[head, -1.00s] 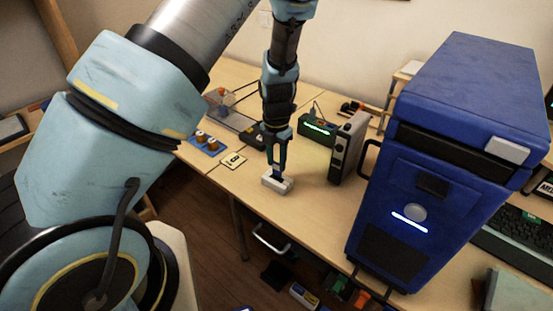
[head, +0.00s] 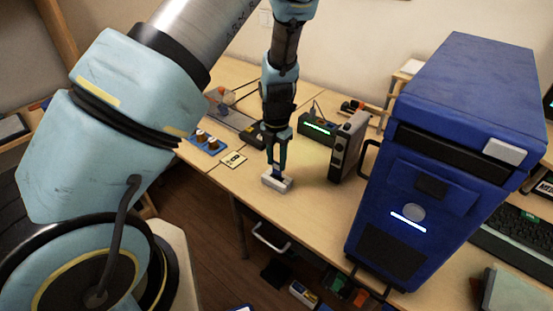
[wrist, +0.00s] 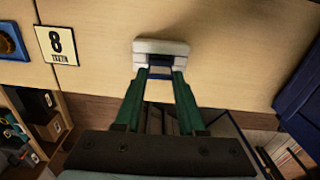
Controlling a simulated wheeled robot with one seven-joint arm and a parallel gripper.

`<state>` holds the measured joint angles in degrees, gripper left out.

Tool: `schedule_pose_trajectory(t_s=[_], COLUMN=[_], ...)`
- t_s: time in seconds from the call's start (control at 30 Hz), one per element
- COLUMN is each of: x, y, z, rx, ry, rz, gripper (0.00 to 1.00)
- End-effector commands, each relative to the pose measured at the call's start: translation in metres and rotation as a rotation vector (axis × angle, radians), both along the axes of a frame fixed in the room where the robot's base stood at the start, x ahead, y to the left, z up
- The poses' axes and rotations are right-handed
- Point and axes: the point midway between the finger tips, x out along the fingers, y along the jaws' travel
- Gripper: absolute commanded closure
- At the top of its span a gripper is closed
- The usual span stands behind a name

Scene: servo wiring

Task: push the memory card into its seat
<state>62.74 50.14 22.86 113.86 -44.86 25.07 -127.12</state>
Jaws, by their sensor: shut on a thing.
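A small white block with a slot, the card's seat (head: 268,183), lies on the wooden table near its front edge. My gripper (head: 277,165) points down above it, its fingers shut on a small dark blue memory card (head: 278,173). The card's lower end meets the top of the block; I cannot tell how deep it sits. In the wrist view the white seat (wrist: 160,46) lies just beyond the fingertips of my gripper (wrist: 160,73). The blue card (wrist: 160,60) shows between them, against the seat's near side.
A large blue case (head: 400,215) stands to the right, and a grey upright box (head: 348,147) stands behind the seat. A card marked 8 (wrist: 57,45) and a blue tray (head: 205,143) lie to the left. The table around the seat is clear.

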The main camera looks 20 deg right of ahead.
Motion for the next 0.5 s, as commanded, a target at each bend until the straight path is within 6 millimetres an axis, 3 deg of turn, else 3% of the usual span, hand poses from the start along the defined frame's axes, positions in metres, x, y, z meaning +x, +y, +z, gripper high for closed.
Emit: schedule_pose_trajectory(t_s=[0.5], x=[-0.0001], y=[-0.0001], z=[-0.0097], rx=[0.0], ry=[0.0], rz=[0.0], gripper=[1.0])
